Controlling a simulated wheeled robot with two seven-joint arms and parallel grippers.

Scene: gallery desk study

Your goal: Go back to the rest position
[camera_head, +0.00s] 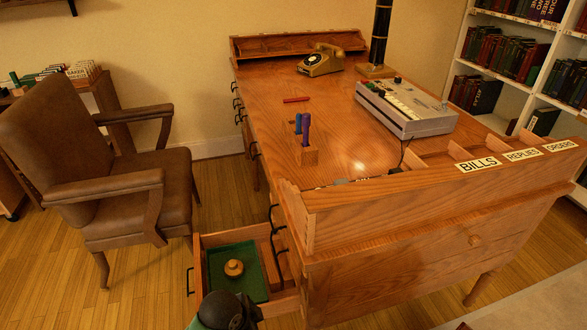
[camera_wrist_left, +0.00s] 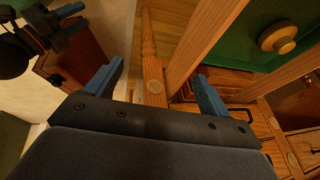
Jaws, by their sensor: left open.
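My left gripper (camera_wrist_left: 158,88) is open and empty in the left wrist view, its two blue fingers wide apart. It is beside the desk's open drawer, with a wooden drawer wall close to its right finger. In the head view only a dark part of my left arm shows at the bottom, in front of the drawer; the fingers are hidden. A dark part of mine at the upper left of the wrist view seems to be my right gripper (camera_wrist_left: 68,24); its jaw state is unclear. It does not show in the head view.
The open drawer (camera_head: 198,270) has a green-lined tray (camera_head: 222,260) holding a round wooden knob (camera_head: 234,268). A brown armchair (camera_head: 75,150) stands left; floor between is clear.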

